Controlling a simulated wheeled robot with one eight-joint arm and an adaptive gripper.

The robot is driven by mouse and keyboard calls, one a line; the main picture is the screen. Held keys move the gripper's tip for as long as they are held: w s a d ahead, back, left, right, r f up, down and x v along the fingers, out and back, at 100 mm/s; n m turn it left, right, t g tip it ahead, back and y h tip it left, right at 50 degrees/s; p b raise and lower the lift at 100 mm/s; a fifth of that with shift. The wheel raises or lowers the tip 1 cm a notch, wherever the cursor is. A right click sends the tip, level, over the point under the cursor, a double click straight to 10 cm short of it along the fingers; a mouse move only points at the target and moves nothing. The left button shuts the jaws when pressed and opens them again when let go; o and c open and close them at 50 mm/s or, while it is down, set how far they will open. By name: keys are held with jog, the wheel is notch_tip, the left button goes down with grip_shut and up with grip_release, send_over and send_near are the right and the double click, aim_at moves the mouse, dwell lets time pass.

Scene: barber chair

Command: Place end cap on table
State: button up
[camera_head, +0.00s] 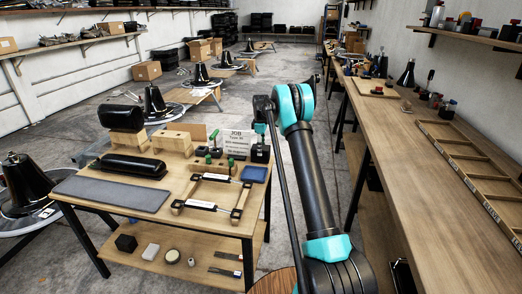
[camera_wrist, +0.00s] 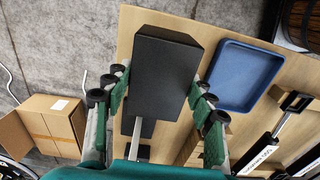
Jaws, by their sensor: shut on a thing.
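My gripper (camera_wrist: 160,100) points down, its green-padded fingers on both sides of a black block-shaped end cap (camera_wrist: 165,70). It is shut on the end cap. In the head view my gripper (camera_head: 260,138) is over the far right corner of the wooden table (camera_head: 152,190), and the end cap (camera_head: 260,154) shows below it. I cannot tell whether the end cap touches the tabletop. A blue tray (camera_wrist: 243,75) lies just right of the end cap in the wrist view; it also shows in the head view (camera_head: 254,174).
Near my gripper stand a white job sign (camera_head: 238,143) and several green-handled tools (camera_head: 214,145). A wooden frame with metal cylinders (camera_head: 212,195), a grey mat (camera_head: 112,193) and a black bolster (camera_head: 133,167) cover much of the table. A long workbench (camera_head: 400,150) runs along the right.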

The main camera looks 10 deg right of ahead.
jog(key=shift+f, duration=0.35)
jog(key=o, duration=1.7)
jog(key=shift+f, duration=0.1)
